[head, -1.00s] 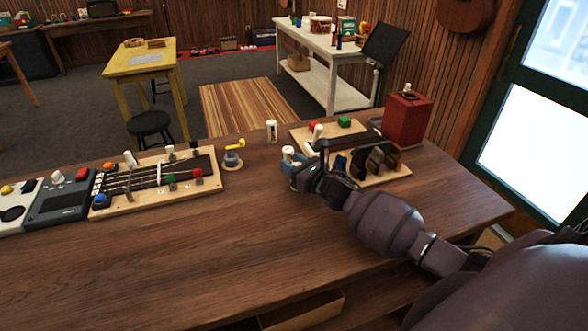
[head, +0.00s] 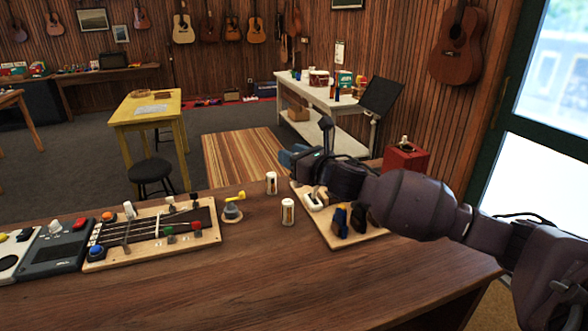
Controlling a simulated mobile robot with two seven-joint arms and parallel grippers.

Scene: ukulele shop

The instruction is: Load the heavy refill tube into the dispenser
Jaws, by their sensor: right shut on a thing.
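Two white tubes with brownish labels stand upright on the wooden bench: the farther tube (head: 271,183) and the nearer tube (head: 288,212). I cannot tell from their looks which is heavy. My right gripper (head: 288,158) is raised above the bench's far edge, behind and above the tubes. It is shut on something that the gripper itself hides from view. A red box (head: 407,160) with a knob on top stands at the right, partly behind my right arm; I cannot tell if it is the dispenser. My left gripper is not in view.
A pale board (head: 348,239) with white, blue and dark holders lies under my right arm. A fretboard-like panel (head: 152,232) and grey devices (head: 62,248) fill the bench's left. A yellow-topped turner (head: 233,207) stands beside the tubes. The front of the bench is clear.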

